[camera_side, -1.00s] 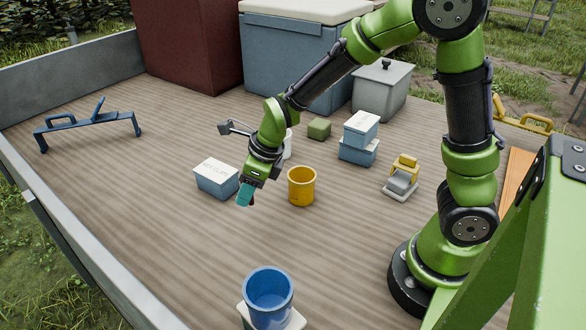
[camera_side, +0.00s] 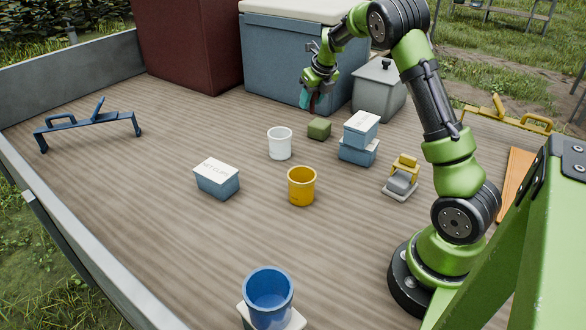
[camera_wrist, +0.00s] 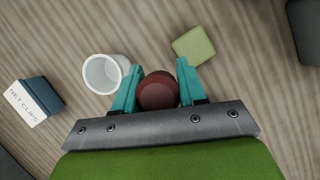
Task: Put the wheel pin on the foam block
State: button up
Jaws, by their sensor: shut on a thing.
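My gripper (camera_side: 309,99) is raised above the deck, a little above and behind the green block in the side view. Its teal fingers are shut on a dark red, round-ended piece (camera_wrist: 158,92), which I take to be the wheel pin. The rest of the pin is mostly hidden, with only a small dark red part showing beside the fingers in the side view. The foam block, a small olive-green block (camera_side: 319,129), lies on the deck with its top bare. In the wrist view the block (camera_wrist: 194,45) is just above and right of the fingers.
A white cup (camera_side: 280,144) stands left of the block, with a yellow cup (camera_side: 301,187) nearer. A net clips box (camera_side: 217,179) is at left. Stacked blue boxes (camera_side: 359,140) stand right of the block. A grey lidded bin (camera_side: 379,92) and blue chest (camera_side: 285,60) are behind.

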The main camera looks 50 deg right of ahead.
jog(key=d+r+m, duration=0.1)
jog(key=d+r, duration=0.1)
jog(key=d, duration=0.4)
jog(key=m, duration=0.1)
send_over(316, 119)
jog(key=s, duration=0.2)
jog(key=shift+h, duration=0.4)
jog(key=f, duration=0.5)
jog(key=a+f, duration=0.1)
jog(key=f, duration=0.2)
jog(key=shift+w, duration=0.15)
jog(key=shift+f, duration=0.15)
jog(key=o, duration=1.1)
